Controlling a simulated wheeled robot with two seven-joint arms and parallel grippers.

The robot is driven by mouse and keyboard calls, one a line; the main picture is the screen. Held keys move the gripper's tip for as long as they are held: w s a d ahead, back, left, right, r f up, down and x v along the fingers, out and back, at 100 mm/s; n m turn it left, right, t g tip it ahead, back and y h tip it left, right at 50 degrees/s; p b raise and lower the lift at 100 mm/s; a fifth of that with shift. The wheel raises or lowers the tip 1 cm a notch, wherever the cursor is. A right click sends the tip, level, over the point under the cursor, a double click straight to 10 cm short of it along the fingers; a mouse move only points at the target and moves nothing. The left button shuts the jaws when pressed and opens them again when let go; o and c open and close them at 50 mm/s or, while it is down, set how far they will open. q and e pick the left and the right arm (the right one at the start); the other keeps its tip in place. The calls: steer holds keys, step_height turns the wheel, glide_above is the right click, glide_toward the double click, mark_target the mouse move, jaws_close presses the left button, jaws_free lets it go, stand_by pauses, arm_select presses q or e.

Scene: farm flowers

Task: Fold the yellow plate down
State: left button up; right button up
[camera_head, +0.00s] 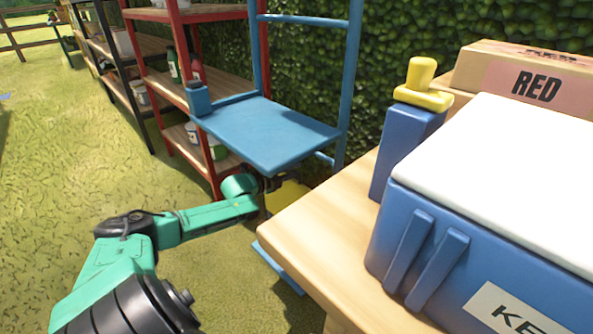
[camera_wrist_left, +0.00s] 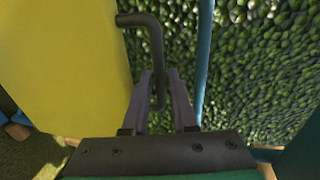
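The yellow plate (camera_head: 288,197) shows only in part in the head view, low behind the wooden table's left edge. In the left wrist view the yellow plate (camera_wrist_left: 65,65) fills the left side and stands beside a dark bent handle (camera_wrist_left: 152,40). My left gripper (camera_wrist_left: 160,76) has its two fingers close on either side of the handle's long bar, and it looks shut on it. In the head view the left gripper's tips are hidden near the yellow plate. My right gripper is not in view.
A blue frame with a flat blue shelf (camera_head: 265,132) stands above my left forearm. The wooden table (camera_head: 320,235) at right holds a blue box with a white lid (camera_head: 500,150) and a cardboard box marked RED (camera_head: 530,80). A red-posted rack (camera_head: 215,75) is behind; grass at left is open.

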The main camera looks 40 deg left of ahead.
arm_select(q)
jaws_close()
stand_by(1.3)
